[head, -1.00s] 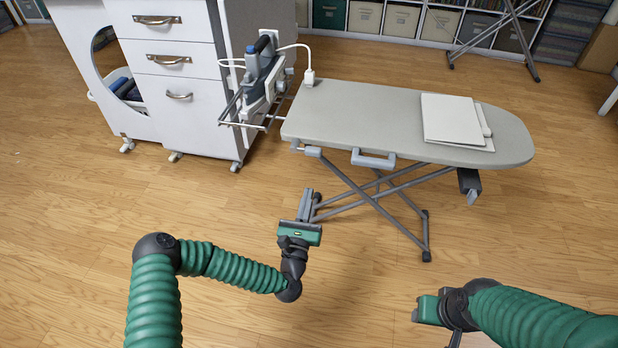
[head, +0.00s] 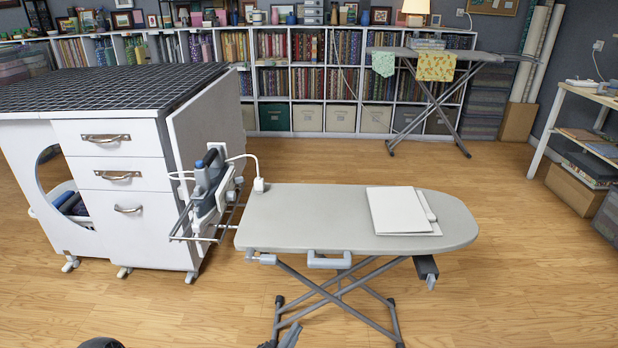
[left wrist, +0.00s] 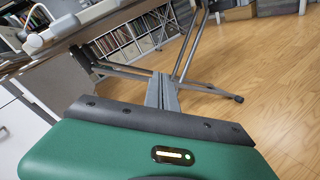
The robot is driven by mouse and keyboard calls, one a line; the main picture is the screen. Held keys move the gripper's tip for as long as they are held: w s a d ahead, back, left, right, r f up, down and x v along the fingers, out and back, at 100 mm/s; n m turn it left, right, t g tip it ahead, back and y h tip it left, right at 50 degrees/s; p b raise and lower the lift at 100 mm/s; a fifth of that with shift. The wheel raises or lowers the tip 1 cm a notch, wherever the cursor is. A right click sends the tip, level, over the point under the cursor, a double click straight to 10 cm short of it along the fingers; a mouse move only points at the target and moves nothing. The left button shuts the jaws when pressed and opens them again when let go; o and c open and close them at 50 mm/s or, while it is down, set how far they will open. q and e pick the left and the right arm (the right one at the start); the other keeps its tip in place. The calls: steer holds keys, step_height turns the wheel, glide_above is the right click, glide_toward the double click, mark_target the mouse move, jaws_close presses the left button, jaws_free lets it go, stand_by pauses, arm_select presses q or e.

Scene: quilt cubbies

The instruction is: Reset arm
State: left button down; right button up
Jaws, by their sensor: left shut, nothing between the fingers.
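My left gripper (head: 289,336) shows only as dark fingertips at the bottom edge of the head view, in front of the ironing board's legs. In the left wrist view, its grey fingers (left wrist: 162,94) are together with nothing between them, beyond the green gripper body. A dark round joint of my arm shows at the bottom left of the head view. The rest of the left arm is below the frame. My right arm and gripper are out of view.
Cubby shelves (head: 290,92) line the back wall. Floor is clear at right.

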arm_select(q)
steer(key=s+a+f+m+g+y, duration=0.3)
steer(key=s+a+m+g, duration=0.35)
steer(key=m, duration=0.85)
steer(key=s+a+r+m+g+y, duration=0.25)
steer(key=s+a+r+m, duration=0.2)
steer(key=s, duration=0.35)
steer(key=s+a+r+m+g+y, duration=0.1)
steer(key=s+a+r+m+g, duration=0.35)
steer(key=s, duration=0.45)
steer(key=w+p+v, duration=0.2)
steer(key=p+v, duration=1)
steer(key=w+d+r+p+v, duration=0.1)
steer(key=w+p+v, duration=0.2)
steer(key=p+v, duration=1)
steer(key=w+d+p+v, duration=0.1)
steer(key=w+p+v, duration=0.1)
steer(key=p+v, duration=1.1)
steer(key=shift+w+d+r, duration=0.25)
steer(key=shift+w+r, duration=0.1)
steer(key=shift+w, duration=0.25)
